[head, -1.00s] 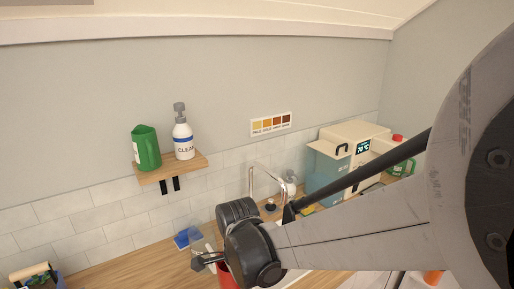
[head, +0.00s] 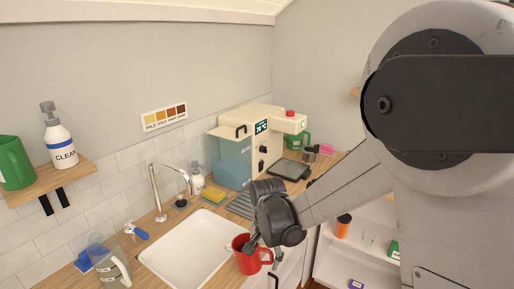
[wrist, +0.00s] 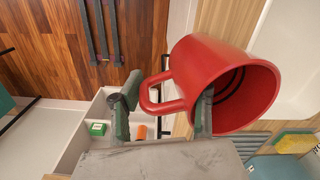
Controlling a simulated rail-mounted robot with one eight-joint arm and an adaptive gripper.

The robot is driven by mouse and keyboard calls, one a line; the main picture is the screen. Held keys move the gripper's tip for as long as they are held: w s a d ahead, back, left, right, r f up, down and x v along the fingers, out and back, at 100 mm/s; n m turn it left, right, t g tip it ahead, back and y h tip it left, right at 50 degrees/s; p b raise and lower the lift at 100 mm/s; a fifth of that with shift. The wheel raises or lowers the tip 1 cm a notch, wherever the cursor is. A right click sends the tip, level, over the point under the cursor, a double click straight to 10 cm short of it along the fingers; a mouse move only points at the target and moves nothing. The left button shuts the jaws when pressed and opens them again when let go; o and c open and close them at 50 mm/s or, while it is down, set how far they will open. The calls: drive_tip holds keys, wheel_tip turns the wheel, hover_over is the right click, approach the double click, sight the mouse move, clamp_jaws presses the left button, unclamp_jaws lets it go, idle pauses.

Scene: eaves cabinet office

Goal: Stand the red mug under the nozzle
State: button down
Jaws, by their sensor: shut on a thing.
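The red mug (head: 250,258) is held in the air at the front right edge of the sink. It also shows in the wrist view (wrist: 228,70), tilted in the picture with its open mouth toward the camera. My gripper (head: 262,245) is shut on the mug at its handle side. In the wrist view one finger shows left of the handle and the other at the mug's rim; exactly what is pinched is unclear. The cream and blue coffee machine (head: 262,140) stands at the back right of the counter. Its overhanging head hides the nozzle. The dark drip tray (head: 292,169) below looks empty.
The white sink (head: 190,250) with a curved tap (head: 153,190) lies left of my gripper. A clear jug (head: 113,268) stands left of it. A yellow sponge (head: 213,194) and a ribbed drainer (head: 241,205) lie between sink and machine.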

drive_tip(key=w+d+f+n+b, duration=0.1)
drive_tip(key=d+f+n+b, duration=0.1)
drive_tip(key=d+f, duration=0.3)
drive_tip(key=d+f+n+b, duration=0.1)
drive_tip(key=d+f, duration=0.4)
drive_tip(key=d, duration=0.7)
drive_tip(key=shift+w+n+b, duration=0.35)
drive_tip(key=shift+w+n, duration=0.05)
drive_tip(key=shift+n, duration=0.1)
